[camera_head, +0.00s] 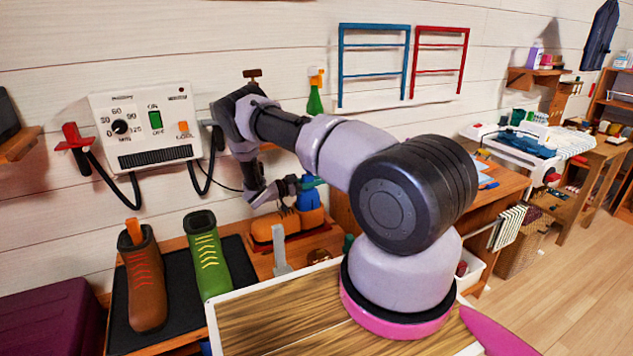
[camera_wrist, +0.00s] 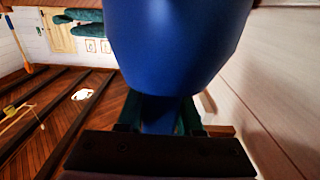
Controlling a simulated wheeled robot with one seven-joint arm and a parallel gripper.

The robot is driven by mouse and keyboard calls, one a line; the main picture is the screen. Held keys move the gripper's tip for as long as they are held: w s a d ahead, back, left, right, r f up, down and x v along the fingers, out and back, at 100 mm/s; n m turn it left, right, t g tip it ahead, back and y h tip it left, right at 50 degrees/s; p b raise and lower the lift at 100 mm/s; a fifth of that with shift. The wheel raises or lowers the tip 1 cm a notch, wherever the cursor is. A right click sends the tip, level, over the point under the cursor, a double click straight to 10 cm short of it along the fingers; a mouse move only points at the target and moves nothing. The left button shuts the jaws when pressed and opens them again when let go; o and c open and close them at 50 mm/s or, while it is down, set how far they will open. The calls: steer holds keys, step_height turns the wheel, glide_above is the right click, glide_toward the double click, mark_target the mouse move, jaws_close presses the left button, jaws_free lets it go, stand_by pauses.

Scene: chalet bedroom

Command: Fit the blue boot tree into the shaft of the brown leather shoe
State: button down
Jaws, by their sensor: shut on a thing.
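My gripper (camera_head: 292,186) is shut on the blue boot tree (camera_head: 308,199). The boot tree fills the top of the wrist view (camera_wrist: 178,40), with the fingers (camera_wrist: 160,115) around its narrow end. My arm partly hides the area around the gripper.
A green boot (camera_head: 208,262) with yellow laces stands beside the brown boot on a black mat (camera_head: 180,318). A grey upright piece (camera_head: 280,250) stands in front of the tan-brown shoe. A white control box (camera_head: 148,127) with cables hangs on the wall. A wooden board (camera_head: 265,320) lies in front.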

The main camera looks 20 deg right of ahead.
steer(key=c, duration=0.6)
jaws_free()
steer(key=shift+f, duration=0.1)
steer(key=shift+o, duration=0.2)
glide_above(298, 197)
steer(key=shift+r, duration=0.2)
